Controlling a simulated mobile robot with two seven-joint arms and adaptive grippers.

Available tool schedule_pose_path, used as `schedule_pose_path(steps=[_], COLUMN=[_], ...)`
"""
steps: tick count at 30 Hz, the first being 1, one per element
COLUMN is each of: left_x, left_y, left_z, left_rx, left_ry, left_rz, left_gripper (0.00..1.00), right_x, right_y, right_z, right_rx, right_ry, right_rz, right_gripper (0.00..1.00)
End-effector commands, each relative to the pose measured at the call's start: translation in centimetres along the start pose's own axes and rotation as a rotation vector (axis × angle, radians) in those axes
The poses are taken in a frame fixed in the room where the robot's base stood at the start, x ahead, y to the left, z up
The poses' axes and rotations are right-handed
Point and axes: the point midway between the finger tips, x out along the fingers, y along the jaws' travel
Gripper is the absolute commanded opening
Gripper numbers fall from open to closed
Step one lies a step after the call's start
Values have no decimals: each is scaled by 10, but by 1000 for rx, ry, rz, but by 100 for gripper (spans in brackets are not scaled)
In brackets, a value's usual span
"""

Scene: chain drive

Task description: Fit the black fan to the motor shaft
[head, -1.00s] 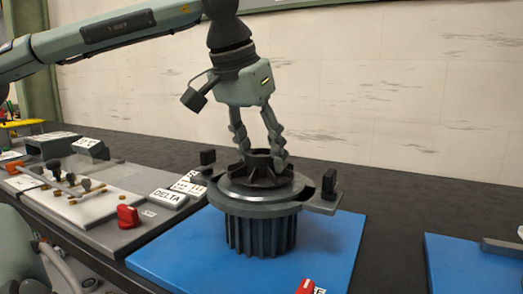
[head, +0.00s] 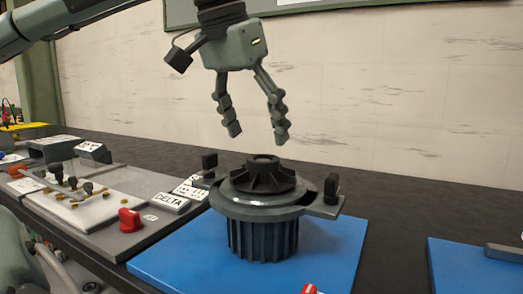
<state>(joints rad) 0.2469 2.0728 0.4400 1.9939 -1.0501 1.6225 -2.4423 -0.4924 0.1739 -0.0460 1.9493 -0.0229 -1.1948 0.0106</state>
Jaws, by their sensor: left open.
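The black fan (head: 264,175) sits level on top of the motor (head: 262,235), at the middle of its round upper flange. The motor has a finned dark body and stands upright on a blue mat (head: 175,262). The shaft is hidden under or inside the fan's hub, so I cannot tell how deep the fan sits on it. My left gripper (head: 258,136) is open and empty, above the fan and apart from it, fingers pointing down. My right gripper is not in view.
Black upright blocks (head: 331,187) stand on the flange's side lugs. To the left is a grey panel with a red knob (head: 130,219) and a DELTA label (head: 170,201). Another blue mat (head: 470,268) lies at the right. A pale wall (head: 400,110) stands behind.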

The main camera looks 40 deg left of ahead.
Motion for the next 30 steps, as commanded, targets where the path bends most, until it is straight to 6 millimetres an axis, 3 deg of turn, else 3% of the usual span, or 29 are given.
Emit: schedule_pose_path(steps=[3,10,30], left_x=[-26,-54,-59], left_y=[0,0,0], left_z=[-1,0,0], left_rx=[-1,-1,0], left_ry=[4,1,0], left_rz=[0,-1,1], left_gripper=[72,72,72], right_x=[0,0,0], right_y=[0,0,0], right_z=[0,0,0], right_rx=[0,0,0], right_ry=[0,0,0], right_rz=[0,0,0], right_gripper=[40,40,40])
